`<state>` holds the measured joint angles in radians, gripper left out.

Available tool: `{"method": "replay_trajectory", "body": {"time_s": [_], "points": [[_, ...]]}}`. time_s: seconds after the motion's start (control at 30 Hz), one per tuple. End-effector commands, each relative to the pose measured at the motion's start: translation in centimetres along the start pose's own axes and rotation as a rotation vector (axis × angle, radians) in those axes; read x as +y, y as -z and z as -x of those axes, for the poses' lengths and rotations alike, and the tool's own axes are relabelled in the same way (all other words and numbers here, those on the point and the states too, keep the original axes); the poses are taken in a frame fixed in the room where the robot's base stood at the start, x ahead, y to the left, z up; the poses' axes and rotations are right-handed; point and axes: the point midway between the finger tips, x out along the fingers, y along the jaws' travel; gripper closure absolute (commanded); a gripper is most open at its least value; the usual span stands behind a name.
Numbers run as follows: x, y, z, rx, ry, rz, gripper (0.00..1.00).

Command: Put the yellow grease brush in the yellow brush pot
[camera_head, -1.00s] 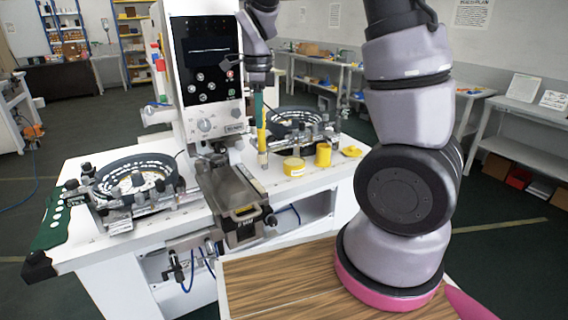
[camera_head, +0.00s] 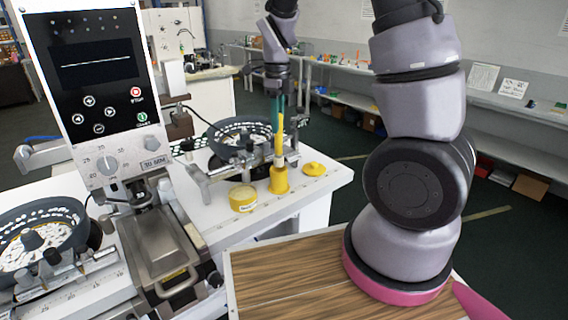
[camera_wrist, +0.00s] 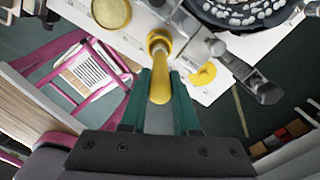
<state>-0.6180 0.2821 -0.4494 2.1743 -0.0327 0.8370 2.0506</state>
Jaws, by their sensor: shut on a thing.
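My gripper (camera_head: 277,108) has green fingers shut on the upper part of the yellow grease brush (camera_head: 280,126). The brush hangs upright, its pale lower end pointing down. The yellow brush pot (camera_head: 279,182) stands on the white machine table directly below it. In the head view the brush's lower end meets the pot's mouth; how far inside it is, I cannot tell. In the wrist view the brush handle (camera_wrist: 160,84) lies between the fingers (camera_wrist: 160,100), in line with the round pot (camera_wrist: 158,42), and hides part of its mouth.
A round yellow tin (camera_head: 242,198) stands left of the pot, and a flat yellow piece (camera_head: 314,169) lies to its right. A dark round bowl feeder (camera_head: 240,132) with metal fixtures is close behind. The white table's (camera_head: 318,186) right edge is near.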

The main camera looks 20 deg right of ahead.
Motion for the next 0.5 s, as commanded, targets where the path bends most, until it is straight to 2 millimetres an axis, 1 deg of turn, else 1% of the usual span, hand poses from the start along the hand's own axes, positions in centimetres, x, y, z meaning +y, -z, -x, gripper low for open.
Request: {"method": "replay_trajectory", "body": {"time_s": [0.03,0.1,0.33,0.5], "points": [[0.1,0.1,-1.2,0.005,-0.003,-0.001,1.00],[0.0,0.1,-2.4,0.005,-0.002,-0.001,1.00],[0.0,0.1,-4.8,0.003,-0.001,0.001,1.00],[0.0,0.1,-7.2,0.004,-0.002,-0.001,1.00]]}}
